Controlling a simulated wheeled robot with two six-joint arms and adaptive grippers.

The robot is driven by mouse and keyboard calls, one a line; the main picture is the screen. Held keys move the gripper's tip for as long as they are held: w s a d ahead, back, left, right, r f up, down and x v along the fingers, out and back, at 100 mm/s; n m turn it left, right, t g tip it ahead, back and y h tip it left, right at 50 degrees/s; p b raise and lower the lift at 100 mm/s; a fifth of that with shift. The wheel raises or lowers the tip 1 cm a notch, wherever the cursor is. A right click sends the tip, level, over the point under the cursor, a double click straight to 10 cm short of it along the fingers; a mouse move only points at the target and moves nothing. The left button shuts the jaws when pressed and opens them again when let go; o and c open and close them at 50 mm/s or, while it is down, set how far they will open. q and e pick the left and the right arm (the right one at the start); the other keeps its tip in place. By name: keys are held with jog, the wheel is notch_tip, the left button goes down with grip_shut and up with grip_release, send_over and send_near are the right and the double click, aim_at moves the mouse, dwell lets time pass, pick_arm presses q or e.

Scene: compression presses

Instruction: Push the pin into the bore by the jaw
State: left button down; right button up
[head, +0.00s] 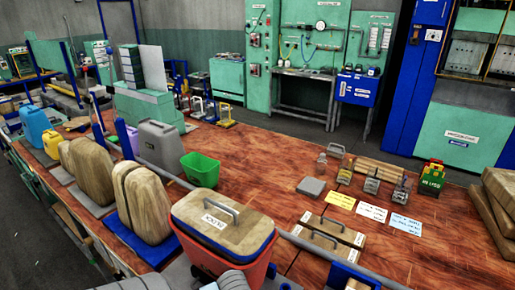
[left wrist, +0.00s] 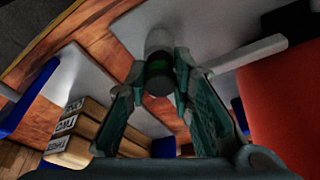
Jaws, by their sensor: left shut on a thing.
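In the left wrist view my left gripper (left wrist: 160,72) has its two teal fingers closed around a short grey cylinder (left wrist: 158,42) with a dark, greenish end, which looks like the pin. The cylinder points away from the camera. I cannot tell whether its far end touches anything. A pale grey bar (left wrist: 250,53) lies just right of the fingertips, and a grey plate (left wrist: 85,78) lies to the left. Neither the bore nor the jaw can be made out for certain. In the head view my left gripper cannot be made out. My right gripper is in neither view.
A red bin with a wooden lid (head: 228,252) stands at the front of the wooden table (head: 300,170). A green bin (head: 200,169), a grey canister (head: 161,145) and labelled wooden blocks (head: 335,226) surround it.

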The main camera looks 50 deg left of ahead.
pick_arm(q)
jog(key=c, duration=1.3)
grip_release()
jog(key=shift+a+r, duration=0.1)
jog(key=shift+r, duration=0.3)
jog(key=shift+v, duration=5.6)
jog(key=shift+s, duration=0.1)
